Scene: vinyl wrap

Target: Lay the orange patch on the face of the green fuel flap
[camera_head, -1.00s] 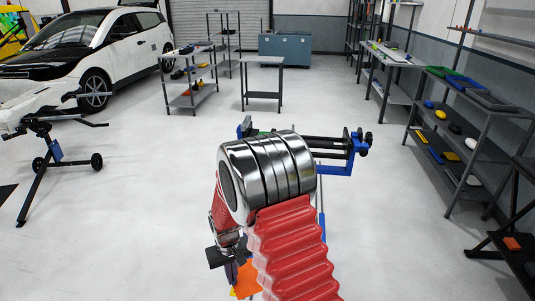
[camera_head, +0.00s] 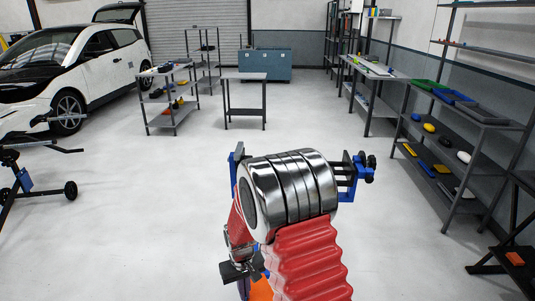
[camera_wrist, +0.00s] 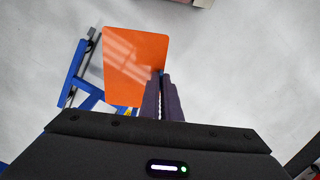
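The orange patch (camera_wrist: 135,62) is a flat, glossy square sheet. My gripper (camera_wrist: 161,76) is shut on its lower right edge in the wrist view, with the two dark fingers close together. In the head view, a bit of the patch (camera_head: 261,289) shows at the bottom edge beside my gripper (camera_head: 243,270), partly behind my red arm sleeve. I cannot make out the green fuel flap in either current view. My arm hides the middle of the blue and black stand (camera_head: 349,178) in the head view.
A blue frame (camera_wrist: 74,72) lies left of the patch in the wrist view. In the head view, a shelf with several items (camera_head: 440,150) stands at right, a white car (camera_head: 110,60) at left, and a small table (camera_head: 245,97) farther back. Open floor lies between.

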